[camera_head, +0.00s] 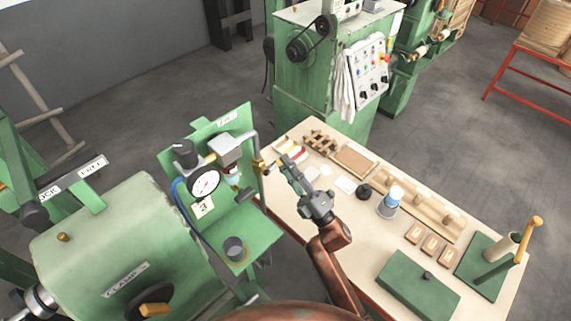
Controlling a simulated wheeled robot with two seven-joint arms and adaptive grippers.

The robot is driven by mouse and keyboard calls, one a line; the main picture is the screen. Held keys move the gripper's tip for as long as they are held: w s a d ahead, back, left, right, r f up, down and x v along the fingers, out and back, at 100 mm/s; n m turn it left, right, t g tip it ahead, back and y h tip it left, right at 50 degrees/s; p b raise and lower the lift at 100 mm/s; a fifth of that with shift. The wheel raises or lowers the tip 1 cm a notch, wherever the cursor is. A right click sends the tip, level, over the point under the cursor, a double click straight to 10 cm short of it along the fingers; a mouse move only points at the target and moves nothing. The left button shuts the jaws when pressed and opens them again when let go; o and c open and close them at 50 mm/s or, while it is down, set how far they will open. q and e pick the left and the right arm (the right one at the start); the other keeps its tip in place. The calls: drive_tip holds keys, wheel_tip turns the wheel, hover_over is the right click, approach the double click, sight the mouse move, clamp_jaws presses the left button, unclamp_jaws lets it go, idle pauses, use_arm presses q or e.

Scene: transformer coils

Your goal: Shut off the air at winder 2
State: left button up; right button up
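The air unit stands on a green bracket (215,128) at the left, with a plate on its top edge that seems to read 2. It has a round white pressure gauge (204,183), a dark knob (185,152), a grey filter body (227,150) and a blue hose (180,193). A brass valve fitting (258,162) sits at the unit's right, below a bent grey pipe (248,137). My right gripper (277,163) reaches up from below, its tips close to the brass fitting. Contact and finger opening are unclear. My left gripper is out of view.
A card reading 3 (203,207) hangs below the gauge. A green machine drum (120,235) with a CLAMP label fills the lower left.

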drive_tip(key=shift+o, duration=1.4)
drive_tip(key=shift+r, duration=0.1)
drive_tip(key=v, duration=1.2)
